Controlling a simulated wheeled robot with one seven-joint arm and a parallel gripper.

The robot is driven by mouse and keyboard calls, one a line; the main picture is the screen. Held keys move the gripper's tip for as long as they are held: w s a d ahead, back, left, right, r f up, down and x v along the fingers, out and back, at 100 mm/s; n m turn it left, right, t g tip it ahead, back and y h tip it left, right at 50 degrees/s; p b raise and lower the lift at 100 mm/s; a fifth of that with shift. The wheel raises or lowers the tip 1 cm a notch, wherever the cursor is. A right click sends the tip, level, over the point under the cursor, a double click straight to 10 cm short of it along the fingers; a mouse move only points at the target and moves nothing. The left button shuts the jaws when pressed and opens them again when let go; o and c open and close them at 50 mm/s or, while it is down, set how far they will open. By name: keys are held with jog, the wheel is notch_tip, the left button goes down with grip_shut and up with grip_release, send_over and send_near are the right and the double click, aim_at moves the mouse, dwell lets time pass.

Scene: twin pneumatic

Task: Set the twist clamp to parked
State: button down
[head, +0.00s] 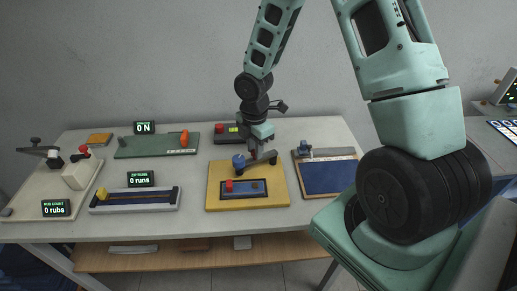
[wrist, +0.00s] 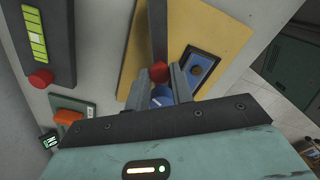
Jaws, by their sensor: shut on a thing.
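The twist clamp appears as a dark bar (head: 265,159) on a yellow board (head: 216,183), with a blue knob (head: 238,162) at its left end. In the wrist view the bar (wrist: 157,30) runs upward from the fingertips. My gripper (head: 254,152) comes down from above onto the clamp. In the wrist view my gripper (wrist: 163,74) has its two fingers on either side of a red part (wrist: 160,72), shut on the clamp. A blue part (wrist: 161,97) shows between the fingers. The exact contact is partly hidden.
A display box (head: 226,133) stands behind.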

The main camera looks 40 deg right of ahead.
jog(key=w+m, duration=0.1)
jog(key=m, duration=0.1)
jog(key=w+d+m, duration=0.1)
jog(key=w+m, duration=0.1)
jog(key=m, duration=0.1)
jog(key=shift+d, duration=0.15)
jog(key=shift+w+d+m, duration=0.35)
jog(key=shift+m, duration=0.6)
jog(key=shift+w+d+m, duration=0.3)
jog(key=shift+d+m, duration=0.05)
jog(key=shift+m, duration=0.6)
jog(key=c, duration=1.2)
grip_release()
jog(key=shift+r, duration=0.15)
notch_tip(320, 180, up, 17)
jog(key=b, duration=0.2)
jog(key=shift+b, duration=0.3)
jog(key=shift+r, duration=0.1)
